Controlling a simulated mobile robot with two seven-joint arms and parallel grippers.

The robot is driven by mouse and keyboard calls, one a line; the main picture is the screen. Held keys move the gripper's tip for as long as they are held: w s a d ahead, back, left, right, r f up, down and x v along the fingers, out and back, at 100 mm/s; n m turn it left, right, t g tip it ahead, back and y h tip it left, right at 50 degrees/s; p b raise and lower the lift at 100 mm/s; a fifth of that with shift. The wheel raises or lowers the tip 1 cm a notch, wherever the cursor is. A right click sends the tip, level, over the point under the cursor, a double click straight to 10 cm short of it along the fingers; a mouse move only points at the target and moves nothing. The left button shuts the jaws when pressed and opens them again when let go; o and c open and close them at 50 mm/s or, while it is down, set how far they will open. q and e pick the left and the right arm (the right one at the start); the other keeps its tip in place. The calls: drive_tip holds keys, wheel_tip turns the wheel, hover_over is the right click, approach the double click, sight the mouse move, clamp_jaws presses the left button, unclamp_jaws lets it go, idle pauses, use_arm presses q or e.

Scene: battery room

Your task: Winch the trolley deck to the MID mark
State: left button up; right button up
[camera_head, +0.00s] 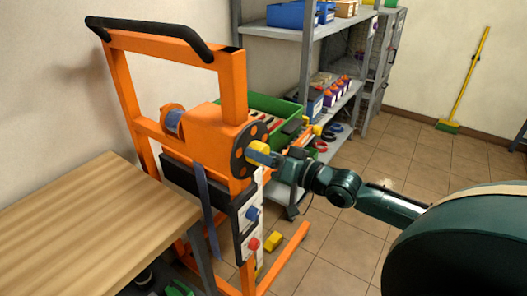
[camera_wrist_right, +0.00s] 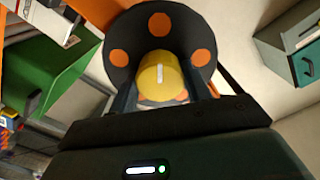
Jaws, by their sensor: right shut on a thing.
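The orange trolley (camera_head: 232,90) stands against the wall with a black top handle (camera_head: 150,30). On its post is a winch housing (camera_head: 205,130) with a blue strap (camera_head: 207,205) hanging down. A black disc with holes (camera_head: 243,163) faces right; its yellow knob (camera_head: 257,147) shows close up in the wrist view (camera_wrist_right: 160,78). My right gripper (camera_head: 268,156) is shut on this knob. A dark deck (camera_head: 185,183) sits partway down the frame. Below it are blue (camera_head: 252,213) and red (camera_head: 254,244) markers; their labels are unreadable. My left gripper is out of view.
A wooden table (camera_head: 90,225) fills the left front, close to the trolley. Grey shelves (camera_head: 275,30) with bins stand behind, and a green bin (camera_head: 265,103) is just beyond the winch. Tiled floor at the right is open; a broom (camera_head: 463,80) leans far back.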

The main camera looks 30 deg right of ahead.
drive_tip(key=n+p, duration=0.2)
drive_tip(key=n, duration=0.2)
drive_tip(key=shift+n, duration=0.3)
drive_tip(key=shift+n+p, duration=0.85)
drive_tip(key=shift+n, duration=1.45)
drive_tip(key=shift+f, duration=0.1)
drive_tip(key=o, duration=1)
drive_tip(key=v, duration=1.3)
drive_tip(key=shift+s, duration=0.1)
